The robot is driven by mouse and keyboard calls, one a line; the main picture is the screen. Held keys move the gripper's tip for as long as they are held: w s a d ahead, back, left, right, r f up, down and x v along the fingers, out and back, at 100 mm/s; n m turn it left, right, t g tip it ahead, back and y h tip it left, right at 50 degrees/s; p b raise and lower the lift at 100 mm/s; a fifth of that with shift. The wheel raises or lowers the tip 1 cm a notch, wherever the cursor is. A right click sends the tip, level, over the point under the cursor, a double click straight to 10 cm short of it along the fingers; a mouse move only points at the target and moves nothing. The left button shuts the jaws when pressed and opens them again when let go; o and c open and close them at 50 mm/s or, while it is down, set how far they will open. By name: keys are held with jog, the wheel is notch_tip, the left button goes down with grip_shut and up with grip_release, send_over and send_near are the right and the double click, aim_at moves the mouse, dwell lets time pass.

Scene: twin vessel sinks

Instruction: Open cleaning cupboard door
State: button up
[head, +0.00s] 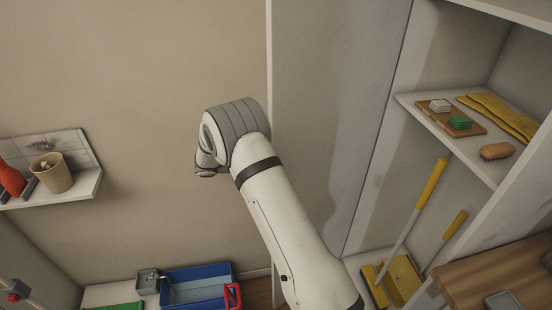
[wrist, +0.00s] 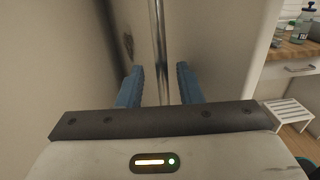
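The cleaning cupboard (head: 395,97) stands at the right in the head view, its inside and shelf in plain sight. A tall pale panel (head: 320,90), which looks like its door, stands upright left of that opening. In the wrist view a vertical shiny metal bar (wrist: 158,45), seemingly a handle, runs down between the two blue fingers of my gripper (wrist: 159,85). The fingers are apart, with a gap visible on each side of the bar. I cannot tell how deep the bar sits between them. In the head view my arm hides the fingers and the bar.
The cupboard shelf holds sponges, a brush and yellow cloth (head: 498,117). Yellow-handled tools (head: 430,185) stand below. A wooden counter (head: 500,272) is at lower right. A wall shelf (head: 85,188) with a pot and a blue tray (head: 205,278) are left. A white stool (wrist: 288,112) shows in the wrist view.

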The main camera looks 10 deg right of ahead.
jog(key=a+b, duration=0.1)
jog(key=a, duration=0.6)
jog(key=shift+w+a+b, duration=0.3)
jog(key=shift+b, duration=0.05)
